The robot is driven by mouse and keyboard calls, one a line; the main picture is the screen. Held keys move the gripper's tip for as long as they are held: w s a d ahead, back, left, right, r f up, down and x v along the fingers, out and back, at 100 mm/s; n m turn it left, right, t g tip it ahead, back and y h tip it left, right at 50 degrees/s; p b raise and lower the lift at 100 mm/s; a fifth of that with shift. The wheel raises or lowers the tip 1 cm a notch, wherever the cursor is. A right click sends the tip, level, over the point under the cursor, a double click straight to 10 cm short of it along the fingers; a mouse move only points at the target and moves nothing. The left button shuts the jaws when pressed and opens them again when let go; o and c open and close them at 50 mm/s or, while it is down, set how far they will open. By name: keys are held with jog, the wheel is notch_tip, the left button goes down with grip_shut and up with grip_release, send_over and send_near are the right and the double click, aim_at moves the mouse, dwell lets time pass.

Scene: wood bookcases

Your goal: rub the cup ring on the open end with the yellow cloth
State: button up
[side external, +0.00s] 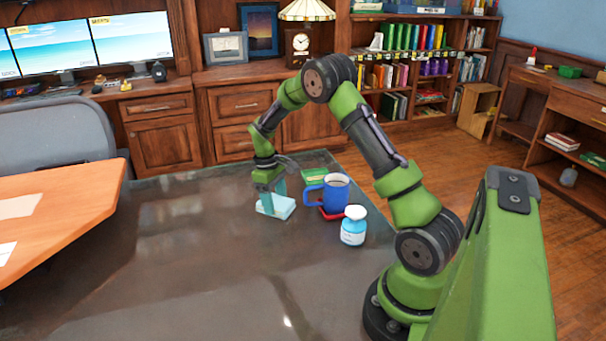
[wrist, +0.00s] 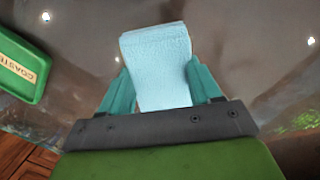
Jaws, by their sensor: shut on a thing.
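My gripper (side external: 277,190) reaches down over the dark glossy table (side external: 190,260), left of the blue mug. Its teal fingers are shut on a pale blue, textured cloth or pad (side external: 280,209). In the wrist view, the pale blue cloth (wrist: 157,62) sits between the fingers of my gripper (wrist: 158,78) and sticks out past their tips. It is at or just above the tabletop; I cannot tell if it touches. I see no yellow cloth. I cannot make out a cup ring; the bright spots on the table look like reflections.
A blue mug (side external: 338,193) with dark contents stands on a red coaster (side external: 331,214). A green coaster holder (side external: 315,175) is behind it, also in the wrist view (wrist: 15,68). A white-and-blue bottle (side external: 353,230) stands in front. The table's left and front are clear.

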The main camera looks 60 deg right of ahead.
aim_at(259, 202)
jog(key=shift+w+a, duration=1.95)
jog(key=shift+s+d, duration=0.2)
jog(key=shift+d, duration=0.45)
jog(key=shift+s+d, duration=2.65)
jog(key=shift+d, duration=0.05)
jog(key=w+a, duration=0.6)
jog(key=shift+w+a, duration=0.1)
jog(key=shift+a, duration=0.05)
notch_tip(259, 202, up, 8)
